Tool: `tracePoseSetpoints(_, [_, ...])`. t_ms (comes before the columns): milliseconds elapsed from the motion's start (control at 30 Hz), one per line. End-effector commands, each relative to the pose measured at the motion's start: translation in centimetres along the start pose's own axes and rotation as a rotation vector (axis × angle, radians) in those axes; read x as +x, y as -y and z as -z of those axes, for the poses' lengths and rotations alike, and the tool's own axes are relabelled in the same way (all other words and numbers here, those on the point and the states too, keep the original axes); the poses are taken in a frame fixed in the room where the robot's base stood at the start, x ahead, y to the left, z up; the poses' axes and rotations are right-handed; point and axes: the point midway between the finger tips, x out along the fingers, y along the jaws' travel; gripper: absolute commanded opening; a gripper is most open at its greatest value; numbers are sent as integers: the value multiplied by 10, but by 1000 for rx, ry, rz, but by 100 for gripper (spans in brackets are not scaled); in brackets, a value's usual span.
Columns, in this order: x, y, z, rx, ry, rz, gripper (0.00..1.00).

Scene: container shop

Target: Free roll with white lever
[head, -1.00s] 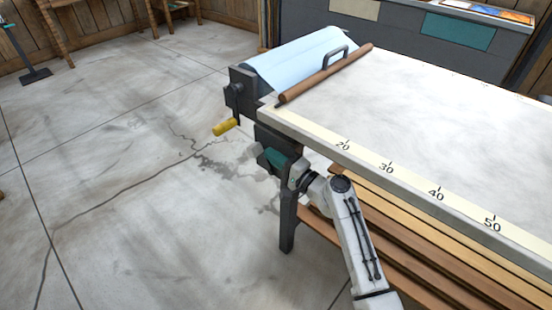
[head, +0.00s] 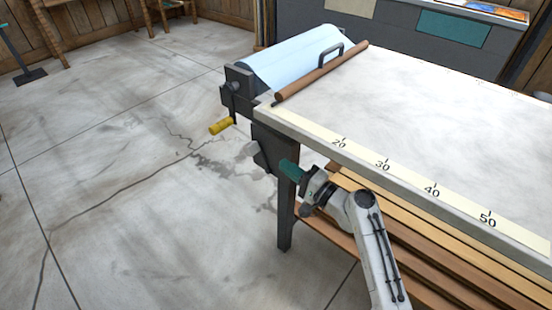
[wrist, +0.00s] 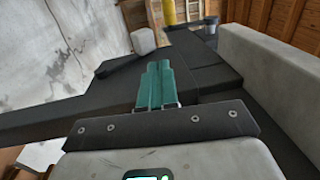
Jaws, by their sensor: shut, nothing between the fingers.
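The pale blue roll (head: 296,58) lies in a dark holder at the far left end of the table. In the wrist view, a pale knob (wrist: 143,41) on the end of a dark bar shows ahead and left of the fingers; it looks like the white lever. I cannot make the lever out in the head view. My gripper (head: 288,168), with teal fingers, is beside the table leg, below the table's front left corner. In the wrist view the fingers (wrist: 159,66) are shut together with nothing between them, apart from the pale knob.
A yellow crank handle (head: 221,126) sticks out left of the roll holder. A brown bar with a dark handle (head: 322,73) lies across the table (head: 430,115). Planks (head: 430,265) lie on the shelf below. The floor to the left is open.

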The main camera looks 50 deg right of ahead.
Motion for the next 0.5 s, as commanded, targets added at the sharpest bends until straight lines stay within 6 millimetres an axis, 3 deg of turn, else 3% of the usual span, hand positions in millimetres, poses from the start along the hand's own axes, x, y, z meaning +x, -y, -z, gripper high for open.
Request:
tracePoseSetpoints(200, [-31, 0, 0, 1, -1, 0, 0])
tracePoseSetpoints(500, [-40, 0, 0, -1, 0, 1, 0])
